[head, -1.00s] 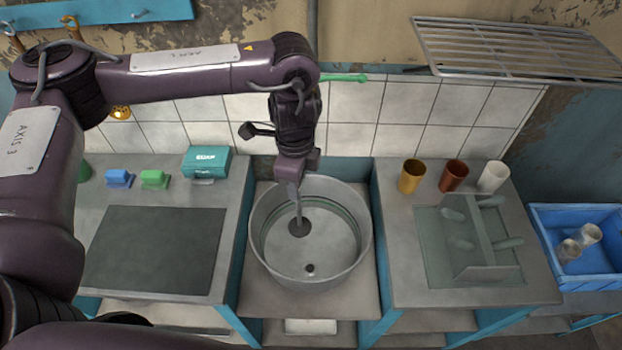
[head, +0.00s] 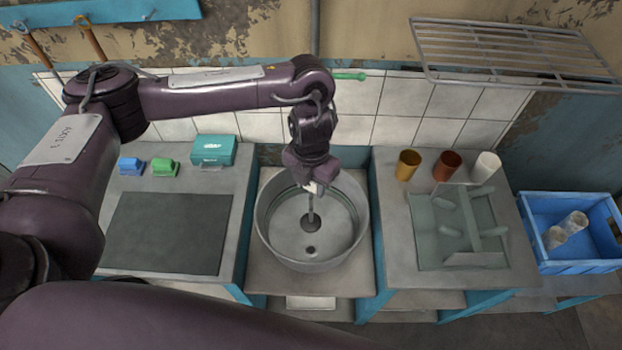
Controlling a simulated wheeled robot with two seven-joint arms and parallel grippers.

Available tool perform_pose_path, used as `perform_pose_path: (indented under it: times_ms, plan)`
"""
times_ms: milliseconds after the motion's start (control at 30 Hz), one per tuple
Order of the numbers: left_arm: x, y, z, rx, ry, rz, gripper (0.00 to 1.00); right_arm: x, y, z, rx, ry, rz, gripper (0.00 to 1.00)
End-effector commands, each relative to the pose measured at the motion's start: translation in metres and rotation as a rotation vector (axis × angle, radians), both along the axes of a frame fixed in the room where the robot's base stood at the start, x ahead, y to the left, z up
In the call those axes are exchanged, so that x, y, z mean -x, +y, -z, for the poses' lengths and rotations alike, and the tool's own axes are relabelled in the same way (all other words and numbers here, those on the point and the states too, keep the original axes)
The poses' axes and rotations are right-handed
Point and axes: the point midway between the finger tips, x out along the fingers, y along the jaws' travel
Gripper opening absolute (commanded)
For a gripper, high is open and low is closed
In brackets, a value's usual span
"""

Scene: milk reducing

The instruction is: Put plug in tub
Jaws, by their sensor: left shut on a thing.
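The round metal tub (head: 268,222) stands in the gap between two counters. A dark hole (head: 310,250) shows in its floor towards the near side. The plug (head: 312,223) is a dark disc on a thin upright rod. My left gripper (head: 312,190) is over the tub, shut on the top of the rod. The plug hangs inside the tub, a little behind the hole in the picture. I cannot tell whether the disc touches the floor. My right gripper is not in view.
The left counter holds a dark board (head: 165,233), a blue sponge (head: 131,166), a green sponge (head: 164,168) and a teal box (head: 213,150). Three cups, one of them yellow (head: 407,165), and a dish rack (head: 458,231) stand on the right counter. A blue crate (head: 578,267) is farther right.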

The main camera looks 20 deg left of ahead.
Motion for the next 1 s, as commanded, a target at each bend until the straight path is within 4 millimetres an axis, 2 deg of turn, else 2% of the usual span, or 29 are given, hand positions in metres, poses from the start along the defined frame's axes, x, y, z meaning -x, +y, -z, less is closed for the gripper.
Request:
perform_pose_path:
  times_ms: [267,1000]
  plan:
    - [0.000,0.000,0.020,0.000,0.000,-0.001,0.00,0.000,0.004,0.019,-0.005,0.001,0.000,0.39]
    - [0.000,0.000,0.094,0.000,-0.001,-0.002,0.00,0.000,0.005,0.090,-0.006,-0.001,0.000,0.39]
